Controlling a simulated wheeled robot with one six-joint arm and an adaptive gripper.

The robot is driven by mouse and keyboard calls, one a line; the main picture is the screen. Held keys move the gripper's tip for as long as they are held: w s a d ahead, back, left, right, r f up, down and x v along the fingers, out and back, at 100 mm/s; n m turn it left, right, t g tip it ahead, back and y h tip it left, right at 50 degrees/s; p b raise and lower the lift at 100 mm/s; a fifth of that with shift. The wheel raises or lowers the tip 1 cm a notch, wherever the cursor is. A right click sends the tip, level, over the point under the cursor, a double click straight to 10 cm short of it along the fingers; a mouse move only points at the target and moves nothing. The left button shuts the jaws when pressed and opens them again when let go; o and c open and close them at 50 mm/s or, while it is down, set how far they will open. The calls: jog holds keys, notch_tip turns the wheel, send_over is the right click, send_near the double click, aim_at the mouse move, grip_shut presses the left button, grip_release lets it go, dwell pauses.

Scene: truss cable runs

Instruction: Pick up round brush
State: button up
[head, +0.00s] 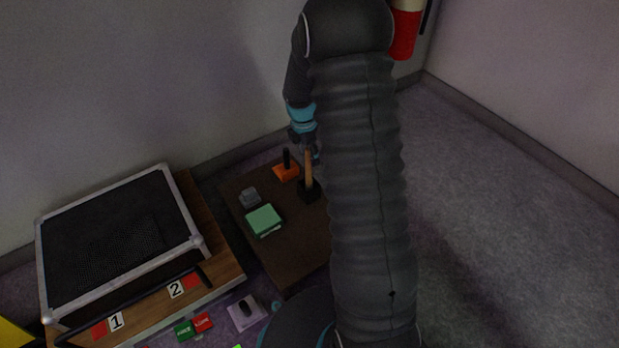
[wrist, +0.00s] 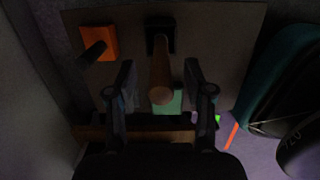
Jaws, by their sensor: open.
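A brush with an upright wooden handle and a dark head (head: 309,184) stands on the dark brown table (head: 290,262); I take it for the round brush. In the wrist view its handle (wrist: 162,82) points up towards the camera, with its black head (wrist: 160,33) farther off. My gripper (wrist: 160,84) is open, with one finger on each side of the handle and a gap on both sides. In the head view my gripper (head: 305,145) is above the brush, partly hidden by my arm. I cannot tell how deep the handle is between the fingers.
An orange block with a black handle (head: 286,171) stands just left of the brush. A green box (head: 264,220) and a small grey item (head: 249,197) are also on the table. A black-topped case (head: 120,240) stands at the left; walls close the corner behind.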

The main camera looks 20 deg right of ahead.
aim_at(309, 175)
notch_tip(309, 175, down, 3)
jog(key=shift+d+f, duration=0.1)
jog(key=shift+f, duration=0.05)
grip_shut()
